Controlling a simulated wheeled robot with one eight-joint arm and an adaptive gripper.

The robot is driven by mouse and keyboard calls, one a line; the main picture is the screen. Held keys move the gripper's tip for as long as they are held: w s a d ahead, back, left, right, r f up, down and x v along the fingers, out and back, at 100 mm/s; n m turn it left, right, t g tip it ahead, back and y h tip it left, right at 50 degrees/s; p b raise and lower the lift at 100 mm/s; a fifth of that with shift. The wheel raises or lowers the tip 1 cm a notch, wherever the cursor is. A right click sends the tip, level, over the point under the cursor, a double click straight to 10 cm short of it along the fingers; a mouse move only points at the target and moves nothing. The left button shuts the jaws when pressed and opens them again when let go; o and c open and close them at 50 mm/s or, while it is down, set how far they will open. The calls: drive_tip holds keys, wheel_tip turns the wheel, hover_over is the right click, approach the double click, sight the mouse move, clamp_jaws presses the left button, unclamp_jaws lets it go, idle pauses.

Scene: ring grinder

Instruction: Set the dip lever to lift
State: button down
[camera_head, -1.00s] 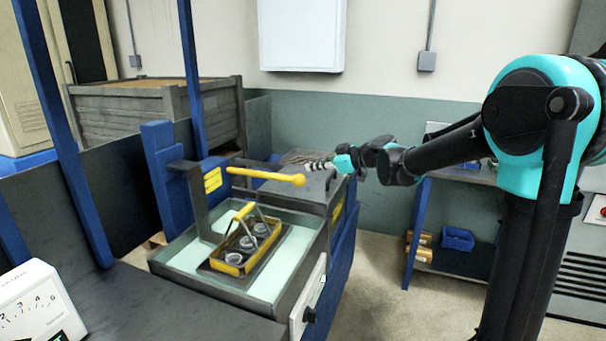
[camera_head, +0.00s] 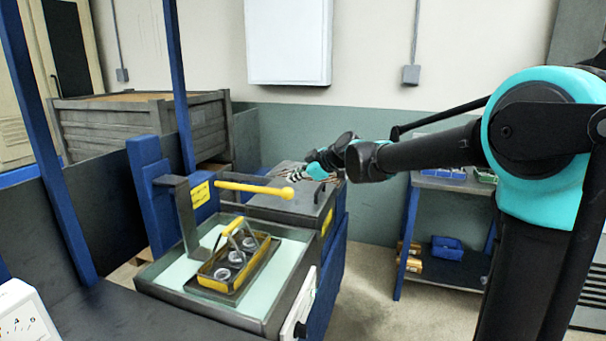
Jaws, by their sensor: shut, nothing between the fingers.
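The dip lever is a yellow bar (camera_head: 253,188) with a ball at its right end. It juts out nearly level from a dark upright post (camera_head: 188,215) beside a blue column, above a tray of pale liquid (camera_head: 170,275). A yellow label (camera_head: 200,194) sits near its pivot. A yellow-rimmed basket (camera_head: 232,272) with a handle holds several rings in the tray. My gripper (camera_head: 312,171) is shut and empty, behind and to the right of the lever's ball end, apart from it in the picture. Its fingertips are small and partly unclear.
A dark-topped cabinet (camera_head: 285,208) stands behind the tray, under my gripper. A grey wooden crate (camera_head: 140,130) is at the back left. A shelf with a blue bin (camera_head: 447,248) stands right, behind my arm. A white dial box (camera_head: 22,312) is at the lower left.

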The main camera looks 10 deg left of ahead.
drive_tip(key=w+f, duration=0.1)
drive_tip(key=w+a+f, duration=0.1)
drive_tip(key=f, duration=0.2)
drive_tip(key=shift+w+a+f, duration=0.3)
drive_tip(key=shift+w+a, duration=0.05)
drive_tip(key=shift+w, duration=0.05)
drive_tip(key=shift+f, duration=0.15)
wheel_tip(320, 180, down, 9)
drive_tip(key=y, duration=0.1)
drive_tip(key=shift+d, duration=0.15)
idle(0.3)
drive_tip(key=shift+s, duration=0.1)
